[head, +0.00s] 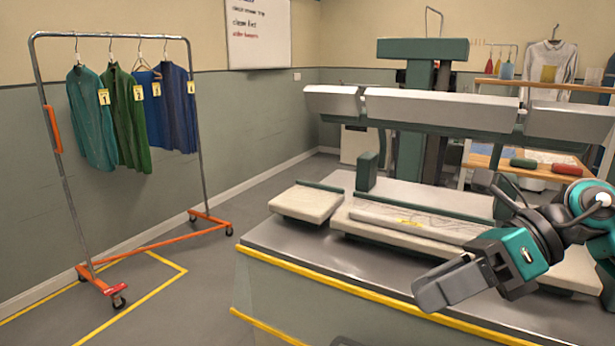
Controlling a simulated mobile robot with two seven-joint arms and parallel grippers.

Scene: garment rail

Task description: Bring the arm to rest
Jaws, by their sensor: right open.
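My right gripper (432,290) shows at the lower right, over the front part of the grey-topped counter (285,240). Its grey fingers point left, and nothing shows in them. Its teal and dark arm comes in from the right edge. My left gripper is not in view. The garment rail (118,36) stands on the left, away from my right gripper. Several garments with yellow number tags hang on it: a teal shirt (90,130), a green one (128,115) and blue ones (178,110).
Pale padded boards (305,203) lie on the counter under a press with a long grey upper beam (440,108). The counter has a yellow front edge. Shelves with a hanging white shirt (550,62) stand at the back right. Floor between rail and counter is clear.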

